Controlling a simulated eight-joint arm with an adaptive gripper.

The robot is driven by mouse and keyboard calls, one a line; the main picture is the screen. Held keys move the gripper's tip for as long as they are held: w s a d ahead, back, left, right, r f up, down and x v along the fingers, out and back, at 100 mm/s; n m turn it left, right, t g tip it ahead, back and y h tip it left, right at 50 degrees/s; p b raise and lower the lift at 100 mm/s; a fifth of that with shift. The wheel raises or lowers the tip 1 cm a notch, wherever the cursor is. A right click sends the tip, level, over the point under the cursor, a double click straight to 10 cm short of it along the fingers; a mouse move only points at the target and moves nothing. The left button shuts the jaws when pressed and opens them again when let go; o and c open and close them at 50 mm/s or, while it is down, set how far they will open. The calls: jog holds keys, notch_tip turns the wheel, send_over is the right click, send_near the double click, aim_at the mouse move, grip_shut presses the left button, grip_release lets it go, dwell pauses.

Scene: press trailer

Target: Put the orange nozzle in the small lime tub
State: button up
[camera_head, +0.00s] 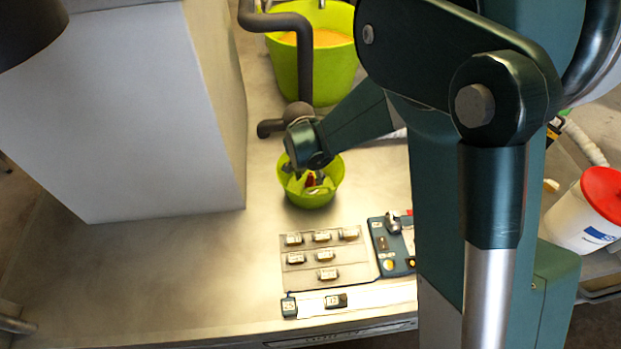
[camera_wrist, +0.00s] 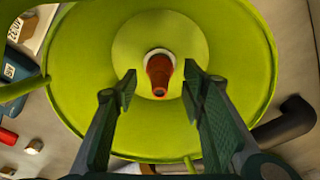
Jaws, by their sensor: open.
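The small lime tub (camera_head: 312,199) stands on the metal bench in the head view. Its inside fills most of the wrist view (camera_wrist: 85,85). The orange nozzle (camera_wrist: 159,68), reddish-orange with a pale ring at one end, is inside the tub, over the middle of its floor. My gripper (camera_wrist: 160,84) is open, with one finger on each side of the nozzle and a visible gap at both sides. In the head view my gripper (camera_head: 309,178) reaches down into the tub, and a small patch of red shows there. My wrist hides part of the tub's back rim.
A large lime tub (camera_head: 287,72) with orange contents stands behind, beside a dark bent pipe (camera_head: 304,60). A big pale box (camera_head: 150,120) blocks the left. A panel of labelled small parts (camera_head: 305,275) lies in front. A white bucket with a red lid (camera_head: 575,222) is at right.

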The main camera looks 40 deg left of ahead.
notch_tip(320, 180, up, 10)
jog(key=s+p, duration=0.1)
jog(key=shift+s+p, duration=0.25)
jog(key=shift+p, duration=0.1)
dwell(0.6)
dwell(0.3)
jog(key=w+d+r+t, duration=0.1)
jog(key=w+d+r, duration=0.2)
jog(key=d+r, duration=0.55)
jog(key=w+d+r+y, duration=0.15)
jog(key=d+r, duration=0.25)
jog(key=d, duration=1)
jog(key=w+d+r+t, duration=0.1)
jog(key=w+d+r, duration=0.4)
jog(key=d, duration=0.7)
jog(key=s+d+r+t, duration=0.1)
jog(key=s+d, duration=0.4)
jog(key=d, duration=0.4)
jog(key=s+d+r+t+h, duration=0.1)
jog(key=s+d, duration=0.4)
jog(key=d, duration=0.5)
jog(key=s+d+r+t, duration=0.1)
jog(key=s+d, duration=0.3)
jog(key=d, duration=0.6)
jog(key=shift+v, duration=0.9)
